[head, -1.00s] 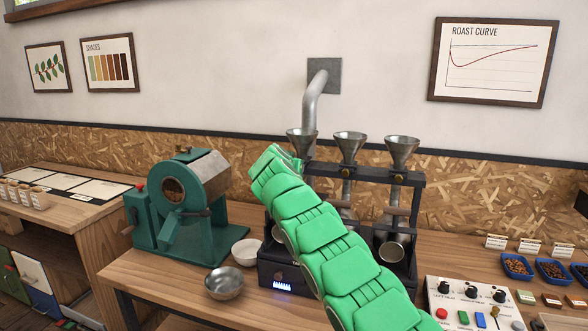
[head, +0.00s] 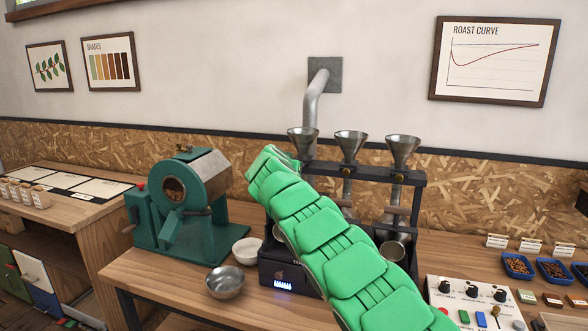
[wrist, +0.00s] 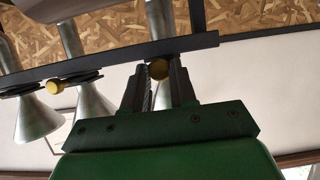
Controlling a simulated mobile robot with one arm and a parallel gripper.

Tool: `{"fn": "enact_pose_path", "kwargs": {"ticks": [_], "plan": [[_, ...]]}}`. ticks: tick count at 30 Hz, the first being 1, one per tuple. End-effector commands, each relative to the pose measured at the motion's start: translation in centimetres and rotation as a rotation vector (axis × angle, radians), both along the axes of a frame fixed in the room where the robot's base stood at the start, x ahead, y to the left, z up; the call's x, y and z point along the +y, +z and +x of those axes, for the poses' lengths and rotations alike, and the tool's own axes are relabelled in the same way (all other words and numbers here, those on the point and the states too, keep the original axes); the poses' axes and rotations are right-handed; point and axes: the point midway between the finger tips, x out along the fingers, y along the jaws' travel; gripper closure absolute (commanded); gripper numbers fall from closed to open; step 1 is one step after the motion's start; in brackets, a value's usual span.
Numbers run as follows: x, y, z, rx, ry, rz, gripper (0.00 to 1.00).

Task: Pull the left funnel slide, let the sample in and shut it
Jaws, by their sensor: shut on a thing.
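In the wrist view, which looks upside down, my gripper (wrist: 159,72) is shut on the left slide's round brass knob (wrist: 159,69), at the dark rail (wrist: 105,63). The left funnel (wrist: 157,18) is behind that rail there. The middle slide's knob (head: 347,172) and the right slide's knob (head: 399,178) show free. How far the left slide is out cannot be told.
The middle funnel (head: 350,144) and right funnel (head: 402,150) stand close beside the left one. A green roaster (head: 183,205), a white bowl (head: 246,250) and a metal bowl (head: 225,282) are left of the rack. A control box (head: 473,303) is at the right front.

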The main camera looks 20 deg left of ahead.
Motion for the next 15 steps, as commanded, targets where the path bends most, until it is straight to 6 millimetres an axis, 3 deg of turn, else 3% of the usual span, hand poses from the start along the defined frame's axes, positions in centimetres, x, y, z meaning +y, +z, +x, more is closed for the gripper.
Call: {"fn": "enact_pose_path", "kwargs": {"ticks": [15], "plan": [[0.33,0.06,-1.0,-0.005,0.005,-0.002,1.0]]}}
